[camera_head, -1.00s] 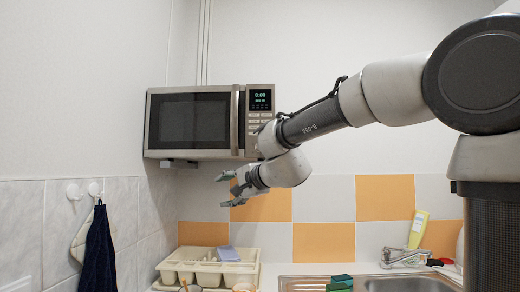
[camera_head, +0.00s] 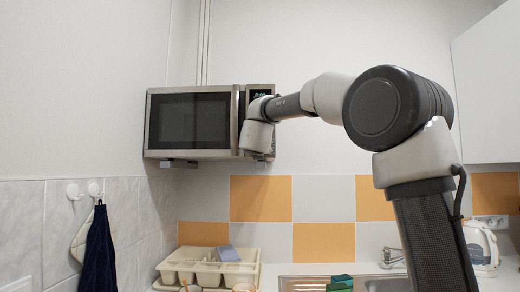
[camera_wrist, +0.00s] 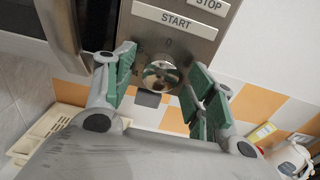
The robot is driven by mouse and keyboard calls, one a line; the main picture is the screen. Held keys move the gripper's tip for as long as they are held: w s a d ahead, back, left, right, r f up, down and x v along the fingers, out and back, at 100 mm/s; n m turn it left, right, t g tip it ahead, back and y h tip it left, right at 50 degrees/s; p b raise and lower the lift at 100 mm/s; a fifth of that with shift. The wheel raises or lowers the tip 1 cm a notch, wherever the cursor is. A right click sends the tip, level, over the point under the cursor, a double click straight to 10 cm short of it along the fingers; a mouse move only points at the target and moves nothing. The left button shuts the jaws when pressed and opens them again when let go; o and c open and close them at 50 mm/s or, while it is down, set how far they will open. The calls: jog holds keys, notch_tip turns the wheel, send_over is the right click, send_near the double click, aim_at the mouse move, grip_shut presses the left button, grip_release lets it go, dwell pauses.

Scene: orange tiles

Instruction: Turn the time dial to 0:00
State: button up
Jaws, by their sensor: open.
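The microwave (camera_head: 190,122) is mounted on the wall, and my arm covers most of its control panel in the head view. In the wrist view the time dial (camera_wrist: 161,76) is a shiny metal knob below the START button (camera_wrist: 175,21), with a "0" mark above it. My gripper (camera_wrist: 160,82) is open, with its green-padded fingers on either side of the dial and gaps showing to both. How deep the fingertips reach around the dial I cannot tell. The dial's pointer is not readable. In the head view my fingers are hidden behind my wrist.
The microwave door handle (camera_head: 235,118) is just left of the panel. A cream dish rack (camera_head: 207,268) stands on the counter below. A sink (camera_head: 300,283) and a white kettle (camera_head: 481,248) are to the right. The wall right of the microwave is clear.

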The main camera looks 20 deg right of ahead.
jog(key=shift+w+d, duration=0.15)
jog(key=shift+w, duration=0.2)
jog(key=c, duration=1)
jog(key=shift+c, duration=0.2)
